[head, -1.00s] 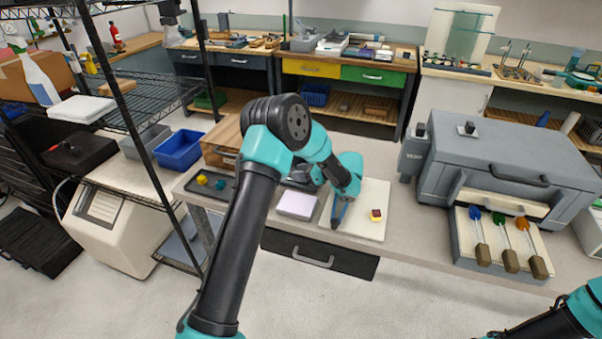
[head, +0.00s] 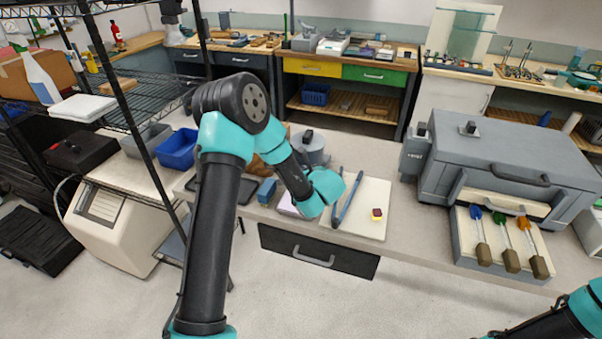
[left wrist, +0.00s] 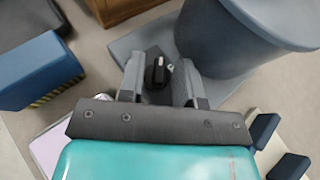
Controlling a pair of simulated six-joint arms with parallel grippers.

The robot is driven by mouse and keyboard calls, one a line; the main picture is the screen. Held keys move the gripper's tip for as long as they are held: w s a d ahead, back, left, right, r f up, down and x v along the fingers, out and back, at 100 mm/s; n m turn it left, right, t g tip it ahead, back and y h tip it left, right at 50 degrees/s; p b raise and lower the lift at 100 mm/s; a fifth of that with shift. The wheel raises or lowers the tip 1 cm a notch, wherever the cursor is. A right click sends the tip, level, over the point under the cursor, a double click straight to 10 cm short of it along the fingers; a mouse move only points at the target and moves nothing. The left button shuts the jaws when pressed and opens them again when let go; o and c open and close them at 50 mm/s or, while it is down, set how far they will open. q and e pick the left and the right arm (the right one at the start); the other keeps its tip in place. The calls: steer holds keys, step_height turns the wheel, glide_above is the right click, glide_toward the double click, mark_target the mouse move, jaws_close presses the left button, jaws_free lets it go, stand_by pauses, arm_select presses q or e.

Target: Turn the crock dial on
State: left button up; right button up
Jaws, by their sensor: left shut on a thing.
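The crock is a grey round pot with a lid and a dark knob on top; it stands on the bench in the head view (head: 315,150). In the left wrist view the grey crock (left wrist: 212,42) rises from a flat base. Its black dial (left wrist: 157,70) with a small white mark sits low at its front. My left gripper (left wrist: 161,80) is shut on the dial, one finger on each side. In the head view my teal wrist hides the fingers and the dial. My right gripper is out of the head view; only its arm shows at bottom right.
A blue block (head: 265,191) stands left of the crock. A white board (head: 372,200) with a blue tong-like tool (head: 348,200) and a small red-yellow block (head: 377,214) lies to the right. Farther right stands a grey furnace (head: 500,160) with several rods in front.

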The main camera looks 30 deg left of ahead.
arm_select(q)
steer(key=m+t+h, duration=0.2)
steer(key=m, duration=0.1)
steer(key=m+t+h, duration=0.2)
steer(key=shift+s+a, duration=0.2)
steer(key=shift+s, duration=0.05)
steer(key=shift+t, duration=0.3)
steer(key=o, duration=0.6)
steer(key=shift+c, duration=0.2)
